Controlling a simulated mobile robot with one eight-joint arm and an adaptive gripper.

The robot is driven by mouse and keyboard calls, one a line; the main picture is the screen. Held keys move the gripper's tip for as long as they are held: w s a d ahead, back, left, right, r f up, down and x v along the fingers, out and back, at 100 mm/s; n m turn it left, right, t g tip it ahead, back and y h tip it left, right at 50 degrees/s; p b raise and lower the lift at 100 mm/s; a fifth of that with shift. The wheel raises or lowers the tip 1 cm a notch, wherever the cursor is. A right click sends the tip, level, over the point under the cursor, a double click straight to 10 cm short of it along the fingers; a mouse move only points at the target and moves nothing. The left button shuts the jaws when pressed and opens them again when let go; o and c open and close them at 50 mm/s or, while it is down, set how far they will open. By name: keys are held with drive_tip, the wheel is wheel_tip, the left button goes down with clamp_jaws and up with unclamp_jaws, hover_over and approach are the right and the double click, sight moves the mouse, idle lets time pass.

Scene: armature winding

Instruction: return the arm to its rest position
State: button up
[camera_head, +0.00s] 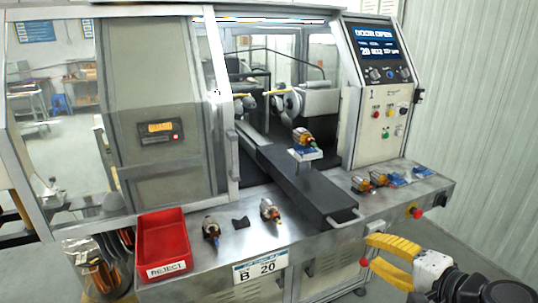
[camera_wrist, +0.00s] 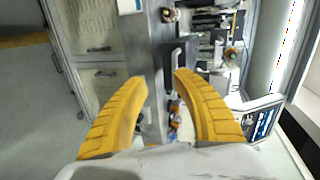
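My gripper (camera_head: 367,252) shows at the lower right in the head view, with yellow fingers on a white and black wrist. It hangs in front of the bench's right front corner, apart from the bench and everything on it. In the wrist view my gripper (camera_wrist: 161,80) has its two yellow fingers spread wide with nothing between them. Part of my arm (camera_head: 460,285) runs off the lower right corner of the head view.
A winding machine stands behind a steel bench (camera_head: 330,250). One armature (camera_head: 302,137) sits on the dark slide's blue-topped stand. Other armatures lie on the bench, beside a red reject bin (camera_head: 163,245) and blue holders (camera_head: 390,180). A red button (camera_head: 416,212) protrudes at the front right. The screen (camera_head: 374,40) reads "DOOR OPEN".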

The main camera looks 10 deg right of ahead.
drive_tip(key=s+a+f+n+g+h, duration=0.3)
drive_tip(key=s+a+n+g+h, duration=0.2)
drive_tip(key=s+a+n, duration=0.3)
drive_tip(key=a+n, duration=0.1)
drive_tip(key=n, duration=0.3)
drive_tip(key=shift+f+n+g, duration=0.2)
drive_tip(key=shift+n+g, duration=0.2)
